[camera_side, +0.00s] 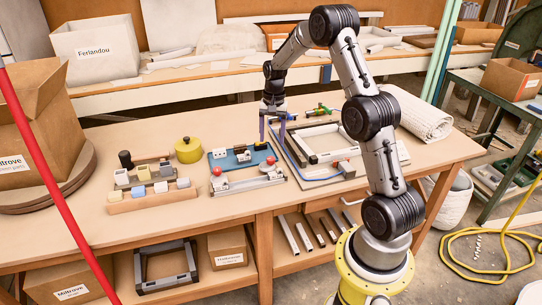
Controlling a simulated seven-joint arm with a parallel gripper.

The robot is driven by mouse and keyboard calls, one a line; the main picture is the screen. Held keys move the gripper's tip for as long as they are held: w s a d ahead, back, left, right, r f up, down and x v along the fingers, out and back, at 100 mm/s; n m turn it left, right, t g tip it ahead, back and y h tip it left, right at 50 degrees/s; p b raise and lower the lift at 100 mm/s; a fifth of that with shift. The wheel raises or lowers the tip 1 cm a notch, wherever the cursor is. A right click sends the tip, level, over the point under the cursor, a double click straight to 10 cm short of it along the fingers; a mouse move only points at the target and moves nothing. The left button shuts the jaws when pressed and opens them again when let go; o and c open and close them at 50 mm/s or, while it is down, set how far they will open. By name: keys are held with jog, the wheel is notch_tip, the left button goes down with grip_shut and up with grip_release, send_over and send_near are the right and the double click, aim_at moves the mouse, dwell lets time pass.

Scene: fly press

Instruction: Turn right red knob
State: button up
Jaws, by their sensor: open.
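The right red knob (271,160) is a small red ball on a metal fixture (250,182) near the middle of the workbench. A second red knob (217,171) sits to its left on the same group of fixtures. My gripper (272,138) points down with its two purple fingers apart and nothing seen between them. In this view it is above and slightly behind the right red knob, apart from it. The exact depth between them is hard to tell.
A blue plate (228,164) with small parts lies behind the fixture. A yellow pot (188,150) and a block rack (152,200) stand to the left. A grey frame (308,158) with a blue hose lies to the right. The bench front is clear.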

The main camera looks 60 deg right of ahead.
aim_at(271, 158)
notch_tip(271, 158, down, 8)
jog(key=shift+w+a+f, duration=0.1)
jog(key=shift+w, duration=0.05)
dwell(0.3)
grip_shut()
